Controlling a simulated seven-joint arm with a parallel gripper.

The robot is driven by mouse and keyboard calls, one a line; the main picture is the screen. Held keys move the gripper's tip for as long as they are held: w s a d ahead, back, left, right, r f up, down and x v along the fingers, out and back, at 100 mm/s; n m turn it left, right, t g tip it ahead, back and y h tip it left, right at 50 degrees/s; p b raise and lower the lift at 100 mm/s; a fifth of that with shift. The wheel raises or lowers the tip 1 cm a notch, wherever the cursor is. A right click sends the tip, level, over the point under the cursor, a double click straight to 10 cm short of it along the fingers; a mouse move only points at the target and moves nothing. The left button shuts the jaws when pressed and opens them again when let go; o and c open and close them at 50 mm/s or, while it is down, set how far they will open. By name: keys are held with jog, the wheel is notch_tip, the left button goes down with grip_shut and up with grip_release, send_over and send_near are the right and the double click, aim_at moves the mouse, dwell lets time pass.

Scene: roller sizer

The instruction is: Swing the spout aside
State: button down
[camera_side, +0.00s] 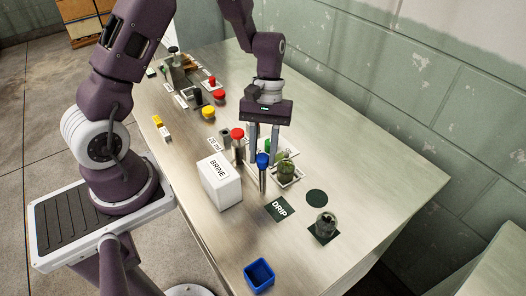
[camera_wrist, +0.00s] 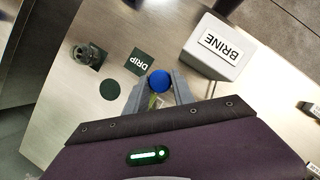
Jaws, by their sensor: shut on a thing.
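My gripper (camera_side: 262,158) points down over the table. In the wrist view its fingers (camera_wrist: 161,94) close on a round blue cap (camera_wrist: 159,81). In the side view this blue cap (camera_side: 262,160) tops a thin grey upright stem. A white box marked BRINE (camera_side: 220,183) stands to the left of my gripper, apart from it. In the wrist view a thin line like a bent rod shows beside the BRINE box (camera_wrist: 216,48). I cannot tell for sure which part is the spout.
A dark DRIP plate (camera_side: 280,208) lies in front of my gripper. A dark disc (camera_side: 316,197) and a clear jar (camera_side: 326,224) are to its right. A blue bin (camera_side: 259,275) is at the near edge.

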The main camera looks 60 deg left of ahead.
dwell(0.3)
jog(key=m, duration=0.2)
jog(key=m+g+y, duration=0.1)
jog(key=m, duration=0.2)
jog(key=shift+w+d+y, duration=0.15)
jog(key=shift+y, duration=0.15)
jog(key=m+y, duration=0.1)
jog(key=m, duration=0.3)
jog(key=shift+d+m+y, duration=0.1)
jog(key=shift+m+y, duration=0.2)
jog(key=shift+y, duration=0.1)
jog(key=m, duration=0.2)
jog(key=m+y, duration=0.1)
jog(key=m, duration=0.1)
jog(key=shift+d+y, duration=0.1)
jog(key=shift+y, duration=0.2)
jog(key=shift+d+m+t+y, duration=0.1)
jog(key=shift+m+t+y, duration=0.45)
jog(key=shift+m, duration=1.55)
jog(key=c, duration=1.1)
grip_release()
